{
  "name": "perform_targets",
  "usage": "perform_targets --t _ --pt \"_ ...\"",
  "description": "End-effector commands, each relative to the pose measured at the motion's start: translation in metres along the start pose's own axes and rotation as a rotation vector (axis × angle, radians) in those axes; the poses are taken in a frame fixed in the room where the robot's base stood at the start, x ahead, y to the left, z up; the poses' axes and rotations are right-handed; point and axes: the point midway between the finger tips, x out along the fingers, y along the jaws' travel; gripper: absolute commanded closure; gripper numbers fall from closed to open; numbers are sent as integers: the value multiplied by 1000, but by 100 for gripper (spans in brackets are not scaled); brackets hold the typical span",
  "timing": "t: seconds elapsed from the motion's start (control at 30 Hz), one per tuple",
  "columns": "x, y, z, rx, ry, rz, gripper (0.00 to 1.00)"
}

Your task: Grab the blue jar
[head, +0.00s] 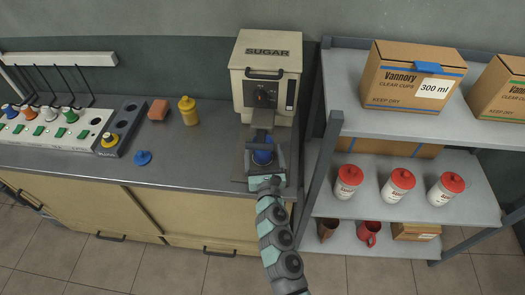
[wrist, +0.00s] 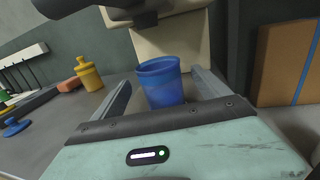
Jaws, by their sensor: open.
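In the head view the blue jar (head: 263,152) is partly covered by my gripper. My gripper (head: 264,157) is open, with one finger on each side of the jar. In the wrist view the jar sits between the two fingers of my gripper (wrist: 165,90), and a gap shows beside it. The jar's lower part is hidden behind the gripper body. I cannot tell whether either finger touches it.
The sugar machine (head: 266,75) stands right behind the jar, its spout overhead. A yellow bottle (head: 188,111), a brown block (head: 158,110) and a blue lid (head: 142,158) are to the left. A metal shelf (head: 335,115) with boxes and red-lidded jars is close on the right.

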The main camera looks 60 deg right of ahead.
Motion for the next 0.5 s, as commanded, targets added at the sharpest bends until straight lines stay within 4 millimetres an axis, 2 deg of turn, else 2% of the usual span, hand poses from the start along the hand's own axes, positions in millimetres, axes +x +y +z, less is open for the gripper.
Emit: perform_targets --t 0.1,0.37,0.5 --pt "9 0 2 0 -4 0 13" --pt "10 0 2 -1 -3 1 13" --pt "9 0 1 -1 -2 1 25"
